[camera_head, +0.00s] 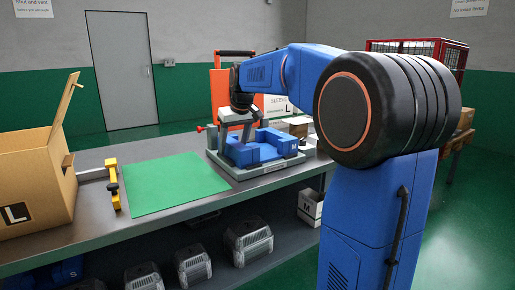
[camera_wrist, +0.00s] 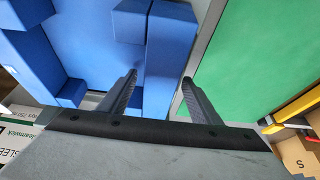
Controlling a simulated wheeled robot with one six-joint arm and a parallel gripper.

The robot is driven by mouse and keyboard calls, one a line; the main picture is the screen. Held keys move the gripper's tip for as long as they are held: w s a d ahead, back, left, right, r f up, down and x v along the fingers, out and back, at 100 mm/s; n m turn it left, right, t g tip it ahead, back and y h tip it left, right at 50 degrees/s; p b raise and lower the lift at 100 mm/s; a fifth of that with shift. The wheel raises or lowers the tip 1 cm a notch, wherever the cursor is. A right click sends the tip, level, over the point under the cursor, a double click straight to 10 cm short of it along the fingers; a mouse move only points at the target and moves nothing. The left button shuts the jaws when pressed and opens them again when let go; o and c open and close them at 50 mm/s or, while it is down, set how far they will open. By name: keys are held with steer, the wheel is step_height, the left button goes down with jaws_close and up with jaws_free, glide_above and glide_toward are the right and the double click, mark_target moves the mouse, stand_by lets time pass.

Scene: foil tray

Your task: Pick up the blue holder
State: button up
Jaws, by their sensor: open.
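The blue holder (camera_head: 262,153) is a blocky blue piece with raised walls, sitting in a grey tray (camera_head: 262,172) on the bench. In the wrist view the blue holder (camera_wrist: 85,40) fills the upper left. My gripper (camera_head: 238,138) is above the holder's left side, pointing down. In the wrist view my gripper (camera_wrist: 160,78) is open with nothing held. Its left finger is over the blue part and its right finger is over the tray's grey rim beside the green mat. A blue wall shows between the fingers. How far the fingertips are above it is hard to tell.
A green mat (camera_head: 172,185) lies left of the tray. A yellow-and-black clamp-like tool (camera_head: 117,188) and an open cardboard box (camera_head: 35,185) are farther left.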

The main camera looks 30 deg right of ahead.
steer(key=shift+f, duration=0.25)
stand_by(0.5)
jaws_close()
